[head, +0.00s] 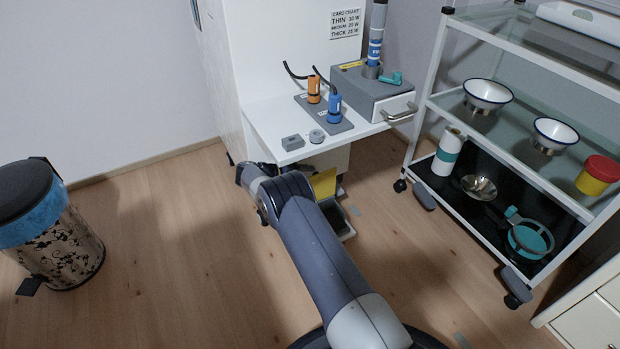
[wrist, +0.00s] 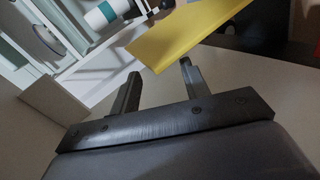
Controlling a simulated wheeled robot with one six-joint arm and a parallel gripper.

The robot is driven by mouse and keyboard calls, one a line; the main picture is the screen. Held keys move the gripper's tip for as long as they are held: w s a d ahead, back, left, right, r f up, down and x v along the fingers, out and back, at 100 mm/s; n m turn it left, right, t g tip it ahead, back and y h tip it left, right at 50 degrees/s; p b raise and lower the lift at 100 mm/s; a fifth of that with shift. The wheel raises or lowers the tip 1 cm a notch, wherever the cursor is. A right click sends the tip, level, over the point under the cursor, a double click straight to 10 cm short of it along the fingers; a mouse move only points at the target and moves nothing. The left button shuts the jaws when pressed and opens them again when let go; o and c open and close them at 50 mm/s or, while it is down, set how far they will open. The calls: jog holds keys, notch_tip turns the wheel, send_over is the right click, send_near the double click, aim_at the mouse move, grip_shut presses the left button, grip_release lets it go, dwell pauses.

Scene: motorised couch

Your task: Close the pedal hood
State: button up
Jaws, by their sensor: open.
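The yellow pedal hood (head: 323,184) stands raised and tilted, low beneath the white work surface, partly hidden by my arm. A dark, light-edged pedal base (head: 338,218) lies below it on the floor. In the wrist view the hood (wrist: 190,32) is a flat yellow panel crossing the top middle. My gripper (wrist: 159,76) is open, with nothing between its fingers. Its right fingertip is close to the hood's lower edge; I cannot tell whether they touch. The fingertips are not clear in the head view, where the wrist is left of the hood.
The white work surface (head: 258,119) overhangs the hood, with orange and blue handpieces and a grey drawer box on it. A wheeled glass-shelf trolley (head: 408,165) stands to the right. A patterned bin (head: 70,245) stands at the left. The floor between bin and arm is clear.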

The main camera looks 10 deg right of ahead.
aim_at(317, 185)
jog(key=shift+b+x, duration=0.3)
jog(key=shift+x, duration=1.2)
jog(key=shift+c, duration=0.2)
grip_shut()
